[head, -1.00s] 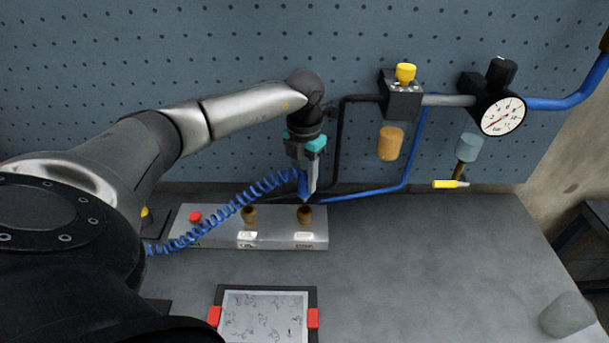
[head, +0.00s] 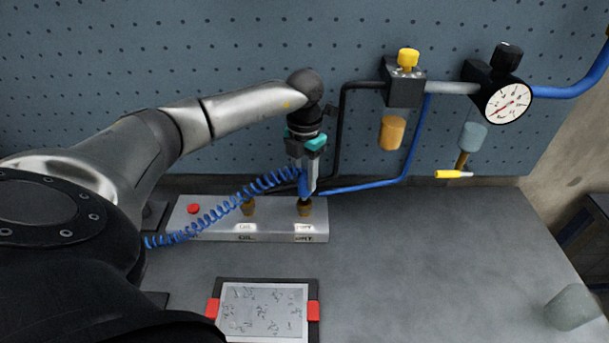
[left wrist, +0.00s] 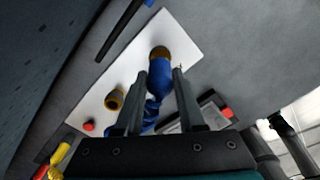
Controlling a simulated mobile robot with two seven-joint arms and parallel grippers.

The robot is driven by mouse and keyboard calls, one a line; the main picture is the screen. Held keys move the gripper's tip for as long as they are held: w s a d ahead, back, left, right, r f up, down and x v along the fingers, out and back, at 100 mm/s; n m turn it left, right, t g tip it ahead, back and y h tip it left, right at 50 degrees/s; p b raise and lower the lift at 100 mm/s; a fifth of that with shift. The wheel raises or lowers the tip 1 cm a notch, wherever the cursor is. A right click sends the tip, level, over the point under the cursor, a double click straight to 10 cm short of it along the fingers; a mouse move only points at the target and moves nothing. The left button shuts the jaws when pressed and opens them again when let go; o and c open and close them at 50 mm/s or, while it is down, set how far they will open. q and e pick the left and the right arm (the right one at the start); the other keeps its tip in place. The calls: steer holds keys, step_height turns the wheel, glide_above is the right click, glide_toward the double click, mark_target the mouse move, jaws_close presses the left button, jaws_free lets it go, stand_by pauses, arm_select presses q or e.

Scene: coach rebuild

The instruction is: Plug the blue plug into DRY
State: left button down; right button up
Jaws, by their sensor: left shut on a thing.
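My left gripper (head: 308,187) points down and is shut on the blue plug (head: 303,184). In the left wrist view the plug (left wrist: 159,78) lies between the two fingers. Its lower end meets the brass socket (head: 305,210) at the right end of the grey box (head: 275,232). The label below that socket seems to read DRY. How deep the plug sits in it I cannot tell. A second brass socket (head: 248,208), labelled OIL, is empty to the left. A blue coiled hose (head: 220,213) runs from the plug to the left. My right gripper is not in view.
A red button (head: 193,209) is on the box's left end. A tablet with red corners (head: 265,312) lies in front. Behind stand the pegboard (head: 230,60), a regulator (head: 404,85), a gauge (head: 507,102) and a blue pipe (head: 370,187). The bench on the right is mostly clear.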

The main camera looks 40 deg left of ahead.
arm_select(q)
steer(key=shift+f+b, duration=0.9)
steer(key=shift+f, duration=0.55)
steer(key=c, duration=0.8)
jaws_free()
steer(key=shift+r, duration=0.1)
steer(key=o, duration=0.4)
step_height(320, 180, up, 15)
steer(key=shift+r, duration=0.1)
